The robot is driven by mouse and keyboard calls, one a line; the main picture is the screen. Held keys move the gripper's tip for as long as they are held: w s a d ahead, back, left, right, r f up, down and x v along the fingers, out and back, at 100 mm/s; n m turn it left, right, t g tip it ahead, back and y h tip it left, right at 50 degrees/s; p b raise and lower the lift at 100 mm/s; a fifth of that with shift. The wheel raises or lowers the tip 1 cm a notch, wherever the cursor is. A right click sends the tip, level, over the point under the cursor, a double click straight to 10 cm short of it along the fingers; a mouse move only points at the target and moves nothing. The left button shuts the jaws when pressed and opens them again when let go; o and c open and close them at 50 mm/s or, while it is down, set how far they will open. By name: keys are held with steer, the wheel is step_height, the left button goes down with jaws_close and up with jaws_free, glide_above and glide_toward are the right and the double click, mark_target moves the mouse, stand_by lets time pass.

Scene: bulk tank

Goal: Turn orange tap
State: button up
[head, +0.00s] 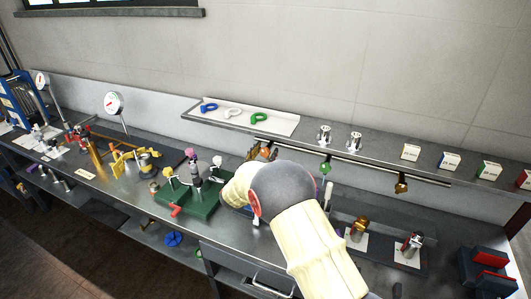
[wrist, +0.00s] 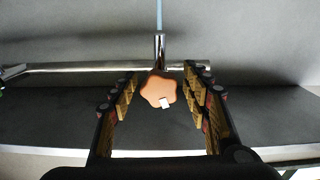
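The orange tap (wrist: 158,89) has a lobed, star-shaped knob with a small white mark on it. In the wrist view it sits between my two fingers, joined to a short chrome pipe with a thin pale blue strip beyond it. My gripper (wrist: 160,95) is open, with a finger on each side of the knob and a visible gap on both sides. In the head view my gripper (head: 262,152) is at the rail under the shelf, and a bit of the orange tap (head: 266,153) shows between the fingers. My arm hides much of the bench there.
A green-knobbed tap (head: 325,168) and a brass tap (head: 401,187) hang farther right along the same rail. The shelf (head: 370,152) runs just above. A green base with valves (head: 190,198) stands on the bench left of my arm.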

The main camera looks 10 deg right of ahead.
steer(key=shift+c, duration=1.2)
steer(key=c, duration=0.9)
steer(key=shift+f+m+b, duration=0.1)
steer(key=shift+m+b, duration=0.8)
steer(key=shift+m, duration=0.2)
steer(key=shift+m+b, duration=0.45)
steer(key=shift+m, duration=0.55)
steer(key=o, duration=1.1)
steer(key=shift+o, duration=0.4)
steer(key=v, duration=1.2)
